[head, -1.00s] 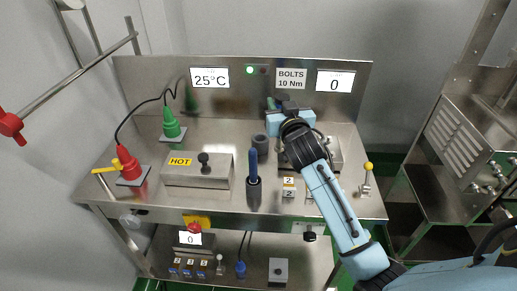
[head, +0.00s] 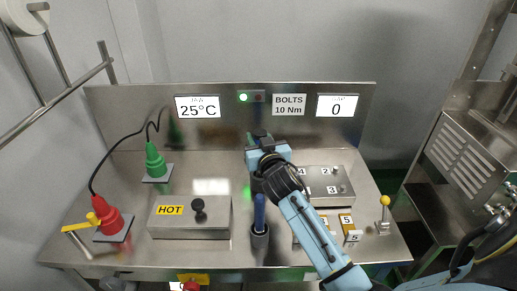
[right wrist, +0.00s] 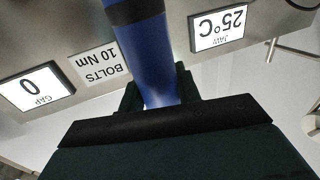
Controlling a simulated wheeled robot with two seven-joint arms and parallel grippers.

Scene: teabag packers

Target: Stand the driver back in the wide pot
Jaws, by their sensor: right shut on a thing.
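My right gripper (head: 260,138) is raised above the bench, in front of the back panel. In the right wrist view it is shut on a blue handle with a dark band, which I take for the driver (right wrist: 145,55). The driver's lower part is hidden in the head view. The wide pot is not clear now; my gripper and forearm cover the spot behind the front pot. A second blue-handled tool (head: 259,208) stands upright in a dark pot (head: 260,241) near the bench's front edge. My left gripper is not in view.
A steel box marked HOT (head: 185,226) with a black knob stands left of the front pot. Green (head: 155,162) and red (head: 108,216) corded tools stand further left. A numbered bolt plate (head: 340,178), small numbered blocks (head: 350,232) and a yellow-knobbed lever (head: 384,212) are right.

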